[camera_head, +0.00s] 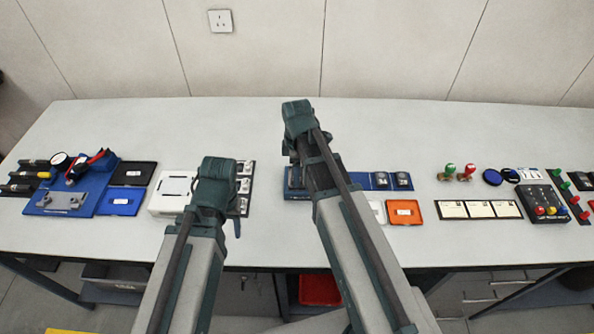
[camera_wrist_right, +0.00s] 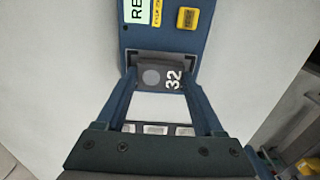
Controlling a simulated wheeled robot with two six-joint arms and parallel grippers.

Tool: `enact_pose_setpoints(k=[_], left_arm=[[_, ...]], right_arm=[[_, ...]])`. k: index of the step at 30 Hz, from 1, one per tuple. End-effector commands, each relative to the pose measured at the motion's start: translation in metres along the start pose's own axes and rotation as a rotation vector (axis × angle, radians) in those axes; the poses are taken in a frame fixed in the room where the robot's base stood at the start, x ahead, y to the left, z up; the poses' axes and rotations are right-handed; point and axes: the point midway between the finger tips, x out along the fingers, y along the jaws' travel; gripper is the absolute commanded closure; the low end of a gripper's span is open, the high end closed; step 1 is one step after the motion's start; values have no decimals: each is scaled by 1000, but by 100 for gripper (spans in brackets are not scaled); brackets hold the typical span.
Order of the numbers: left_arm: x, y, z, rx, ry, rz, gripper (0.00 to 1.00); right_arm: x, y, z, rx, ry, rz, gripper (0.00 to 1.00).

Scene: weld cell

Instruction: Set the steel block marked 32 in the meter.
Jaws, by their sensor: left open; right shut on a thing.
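The steel block marked 32 (camera_wrist_right: 151,77) is dark grey with a round pale spot and white digits in the right wrist view. My right gripper (camera_wrist_right: 158,82) is shut on it, one finger at each side. The block is at a dark bracket on a blue unit (camera_wrist_right: 145,42), apparently the meter, with a green label and a yellow part. I cannot tell whether the block touches the unit. In the head view my right gripper (camera_head: 303,165) is over the blue unit's left part, mostly hidden by its arm. My left gripper (camera_head: 236,222) is open, partly hidden behind its wrist.
Two dark blocks (camera_head: 391,180) sit on blue pads right of my right arm. An orange tray (camera_head: 405,212) lies in front of them. A white box (camera_head: 172,193) and a rack of pale pieces (camera_head: 244,184) flank my left wrist. The table's back strip is clear.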

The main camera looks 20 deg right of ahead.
Motion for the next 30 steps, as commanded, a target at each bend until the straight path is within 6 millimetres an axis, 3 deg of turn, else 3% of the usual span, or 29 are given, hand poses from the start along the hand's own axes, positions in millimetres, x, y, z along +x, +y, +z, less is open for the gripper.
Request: enact_pose_setpoints(k=[9,10,15,30], left_arm=[[1,0,0,0,0,0,50],[1,0,0,0,0,0,50],[1,0,0,0,0,0,50],[1,0,0,0,0,0,50]], right_arm=[[1,0,0,0,0,0,100],[1,0,0,0,0,0,27],[1,-1,0,0,0,-1,0],[1,-4,0,-1,0,-6,0]])
